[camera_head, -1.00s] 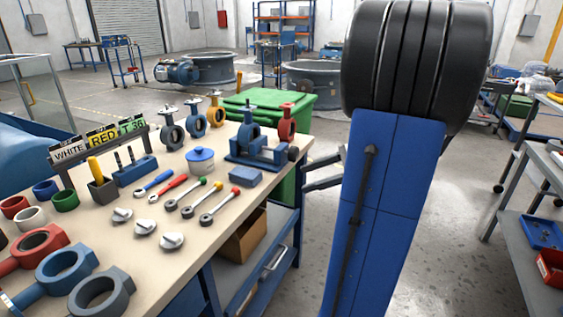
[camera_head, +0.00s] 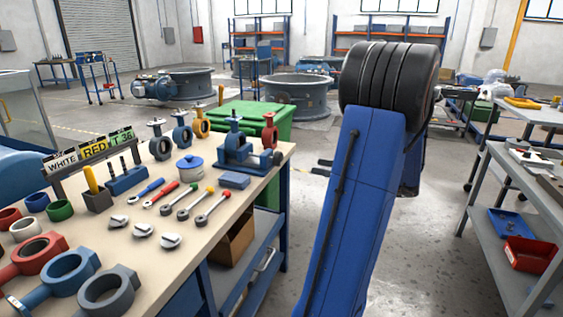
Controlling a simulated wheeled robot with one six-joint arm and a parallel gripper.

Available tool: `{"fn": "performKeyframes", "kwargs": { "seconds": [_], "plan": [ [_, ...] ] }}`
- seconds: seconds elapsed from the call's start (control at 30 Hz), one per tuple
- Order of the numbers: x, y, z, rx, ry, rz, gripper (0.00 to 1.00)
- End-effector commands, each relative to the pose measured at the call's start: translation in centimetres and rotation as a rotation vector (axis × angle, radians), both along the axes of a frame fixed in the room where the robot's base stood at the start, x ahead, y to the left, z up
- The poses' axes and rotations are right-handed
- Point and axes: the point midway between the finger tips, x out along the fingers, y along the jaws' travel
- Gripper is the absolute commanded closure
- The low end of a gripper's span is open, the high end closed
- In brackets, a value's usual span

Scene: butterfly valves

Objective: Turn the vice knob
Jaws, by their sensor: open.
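The blue vice (camera_head: 248,159) stands at the right end of the workbench, with a dark blue valve upright in it. Its dark round vice knob (camera_head: 277,157) faces right, close to the bench's right edge. My gripper (camera_head: 322,167) shows as two dark fingers sticking out to the left from behind my blue arm. They are apart, open and empty. The fingers are right of the knob, with a clear gap between them. The rest of the gripper is hidden behind my arm.
The workbench (camera_head: 190,262) holds valves, wrenches, rings, a blue pot and a label stand. A green bin (camera_head: 262,116) stands behind it. A grey shelf cart (camera_head: 507,185) is on the right. The floor between bench and cart is open.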

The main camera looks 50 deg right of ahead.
Motion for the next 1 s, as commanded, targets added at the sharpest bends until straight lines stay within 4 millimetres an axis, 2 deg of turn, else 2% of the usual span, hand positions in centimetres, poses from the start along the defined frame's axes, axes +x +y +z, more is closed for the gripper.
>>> {"fn": "performKeyframes", "kwargs": {
  "seconds": [0.1,0.7,1.0],
  "plan": [
    [1.9,0.9,0.0,0.0,0.001,0.004,0.41],
    [10.5,4.5,0.0,0.0,0.001,0.004,0.41],
    [13.2,5.6,0.0,-0.001,0.002,0.002,0.41]
  ]
}}
